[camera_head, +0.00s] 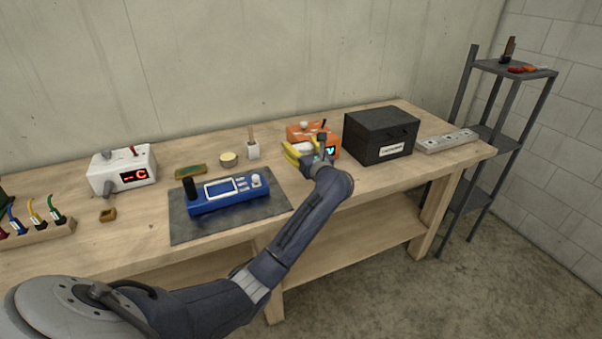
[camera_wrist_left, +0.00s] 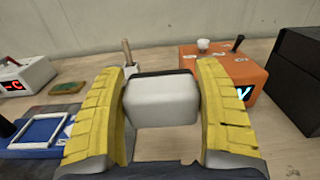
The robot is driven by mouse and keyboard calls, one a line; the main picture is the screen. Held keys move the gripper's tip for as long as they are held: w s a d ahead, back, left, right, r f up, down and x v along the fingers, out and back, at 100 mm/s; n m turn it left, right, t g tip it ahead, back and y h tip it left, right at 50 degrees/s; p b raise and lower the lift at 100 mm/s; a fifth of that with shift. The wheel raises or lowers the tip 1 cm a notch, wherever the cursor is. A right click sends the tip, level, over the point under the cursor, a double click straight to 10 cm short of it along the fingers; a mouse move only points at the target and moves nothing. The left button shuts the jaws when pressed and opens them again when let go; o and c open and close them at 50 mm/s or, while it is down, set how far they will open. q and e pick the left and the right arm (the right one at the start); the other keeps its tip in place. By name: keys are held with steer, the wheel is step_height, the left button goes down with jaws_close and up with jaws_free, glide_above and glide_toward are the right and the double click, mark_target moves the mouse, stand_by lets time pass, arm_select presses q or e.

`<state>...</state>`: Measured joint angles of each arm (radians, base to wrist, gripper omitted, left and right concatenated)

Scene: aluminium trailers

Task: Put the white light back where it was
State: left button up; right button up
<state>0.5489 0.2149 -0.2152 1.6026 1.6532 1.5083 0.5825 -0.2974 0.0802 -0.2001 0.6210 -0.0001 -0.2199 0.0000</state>
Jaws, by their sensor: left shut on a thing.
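My left gripper (camera_head: 303,152), with yellow finger pads, is shut on a white block with rounded edges and a dark strip along its far top edge, which I take as the white light (camera_wrist_left: 162,101). In the left wrist view the light sits between the two yellow fingers of my left gripper (camera_wrist_left: 165,82). It is held in front of the orange box (camera_head: 297,131), over the table. In the head view the fingers partly hide the light. My right gripper is not in view.
The orange box (camera_wrist_left: 253,78) has a lit display, a white knob and a black lever. A black case (camera_head: 375,130) stands right of it, then a power strip (camera_head: 446,141). A blue device (camera_head: 228,193) lies on a dark mat (camera_head: 190,229). A white box (camera_head: 122,168) stands left.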

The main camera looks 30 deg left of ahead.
arm_select(q)
steer(key=shift+f, duration=5.1)
steer(key=shift+f, duration=0.55)
steer(key=o, duration=1.3)
steer(key=shift+c, duration=0.2)
